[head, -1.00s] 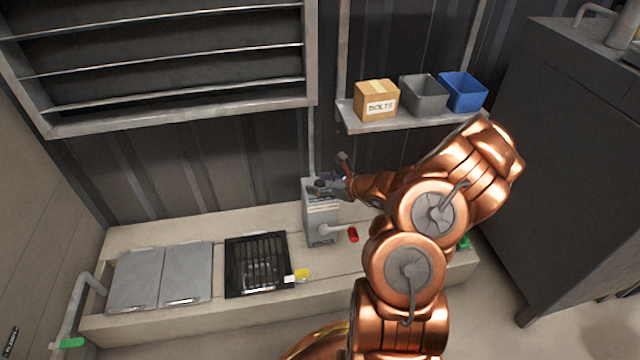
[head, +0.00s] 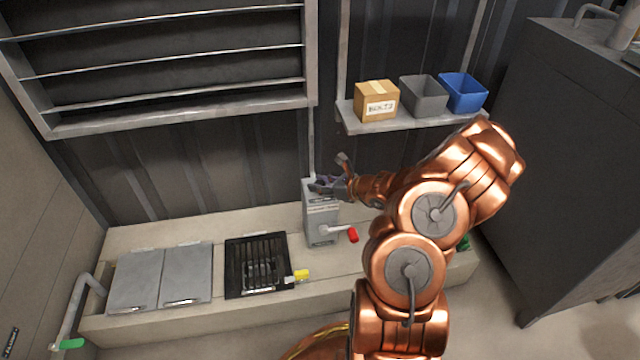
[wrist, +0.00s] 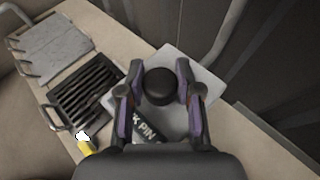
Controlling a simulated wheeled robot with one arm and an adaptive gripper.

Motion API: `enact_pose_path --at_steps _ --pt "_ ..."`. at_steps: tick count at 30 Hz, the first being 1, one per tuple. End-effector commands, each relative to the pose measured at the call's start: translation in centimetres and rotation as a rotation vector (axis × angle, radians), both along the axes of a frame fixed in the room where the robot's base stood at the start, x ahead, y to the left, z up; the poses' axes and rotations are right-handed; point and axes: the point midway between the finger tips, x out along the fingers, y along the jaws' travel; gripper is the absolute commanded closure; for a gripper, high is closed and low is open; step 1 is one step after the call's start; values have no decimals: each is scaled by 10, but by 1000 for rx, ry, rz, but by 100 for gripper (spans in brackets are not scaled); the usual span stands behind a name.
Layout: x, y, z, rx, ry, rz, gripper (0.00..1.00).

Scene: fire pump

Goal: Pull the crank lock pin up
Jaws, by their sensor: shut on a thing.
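The crank lock pin shows in the wrist view as a round black knob (wrist: 159,86) on top of the grey crank box. My gripper (wrist: 160,94) is shut on the knob, with a purple-padded finger on each side of it. A dark label reading "K PIN" (wrist: 146,130) lies on the box top just below the knob. In the head view the grey crank box (head: 321,222) stands on the concrete ledge, with a red-handled crank (head: 352,235) on its front. My gripper (head: 326,185) is at the box top there and hides the pin.
A black grate (head: 257,264) with a yellow-handled part (head: 301,275) and grey hatch plates (head: 160,275) lie left of the box. A shelf (head: 405,122) with a carton and two bins is above right. A dark cabinet (head: 570,150) stands at the right.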

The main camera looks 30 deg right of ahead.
Motion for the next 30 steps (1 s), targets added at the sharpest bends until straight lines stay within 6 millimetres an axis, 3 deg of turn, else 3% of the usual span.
enact_pose_path --at_steps 13,23,24,30 --pt "0 1 30 2 0 0 100" --pt "0 1 31 1 -2 1 100" --pt "0 1 31 1 -2 1 65" --pt "0 1 30 0 0 1 44"
